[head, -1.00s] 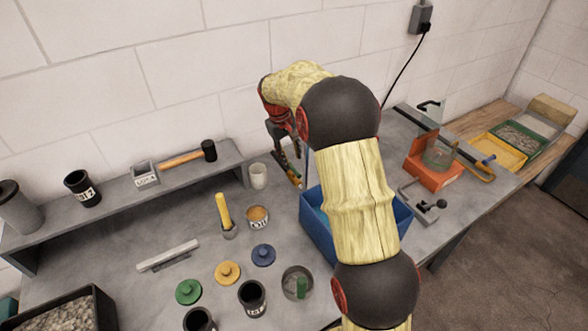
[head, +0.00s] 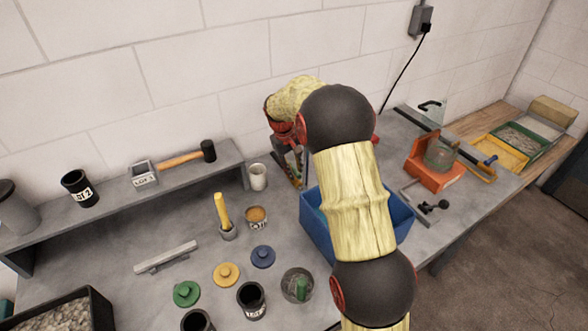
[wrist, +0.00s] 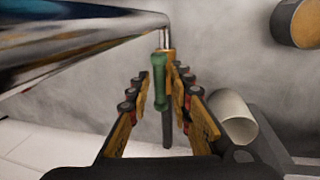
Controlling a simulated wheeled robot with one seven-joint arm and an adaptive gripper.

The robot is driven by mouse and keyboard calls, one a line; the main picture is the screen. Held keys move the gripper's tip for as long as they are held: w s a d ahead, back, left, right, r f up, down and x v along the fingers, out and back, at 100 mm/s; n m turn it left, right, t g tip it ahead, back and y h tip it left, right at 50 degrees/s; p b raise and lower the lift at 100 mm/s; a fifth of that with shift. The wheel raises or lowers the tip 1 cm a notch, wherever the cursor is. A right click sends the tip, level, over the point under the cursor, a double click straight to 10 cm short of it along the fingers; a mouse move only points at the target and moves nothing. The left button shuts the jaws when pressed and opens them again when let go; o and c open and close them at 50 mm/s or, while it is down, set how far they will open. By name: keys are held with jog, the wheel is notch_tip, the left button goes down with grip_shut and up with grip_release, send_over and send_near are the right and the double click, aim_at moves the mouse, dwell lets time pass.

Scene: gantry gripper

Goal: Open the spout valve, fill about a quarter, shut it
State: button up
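In the wrist view a shiny metal pipe (wrist: 90,50), which looks like the spout, crosses the upper left. A green handle (wrist: 159,82), which looks like the valve lever, stands just beyond its end. My gripper (wrist: 161,78) has its two fingers apart, with the green handle between their tips in the picture; I cannot tell whether they touch it. In the head view my gripper (head: 291,165) hangs by the wall behind the blue bin, and my arm hides most of the spout. A white cup (head: 258,177) stands left of my gripper; it also shows in the wrist view (wrist: 233,117).
A blue bin (head: 317,232) stands below my arm. A tin (head: 257,224), a holder with a yellow handle (head: 222,208) and several lids and dark cups stand at left. An orange stand with a glass jar (head: 436,180) is at right.

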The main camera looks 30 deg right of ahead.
grip_shut()
jog(key=shift+m+p, duration=0.45)
jog(key=shift+m, duration=0.05)
jog(key=m+p, duration=0.2)
jog(key=shift+a+r+m+g, duration=0.1)
jog(key=shift+r+m+g, duration=0.05)
jog(key=shift+m+g, duration=0.15)
jog(key=m+p, duration=0.1)
jog(key=m, duration=0.1)
jog(key=m+p, duration=0.1)
jog(key=m, duration=0.1)
jog(key=shift+w+m+g+p, duration=0.2)
jog(key=shift+m+g+p, duration=0.1)
jog(key=shift+g+p, duration=0.1)
jog(key=m+y+p, duration=0.1)
jog(key=m+p, duration=0.1)
jog(key=m, duration=0.3)
jog(key=shift+w+g, duration=0.15)
jog(key=shift+g, duration=0.15)
jog(key=m+y+p, duration=0.1)
jog(key=m, duration=0.3)
jog(key=shift+w+m+p, duration=0.1)
jog(key=shift+m+p, duration=0.2)
jog(key=shift+p, duration=0.1)
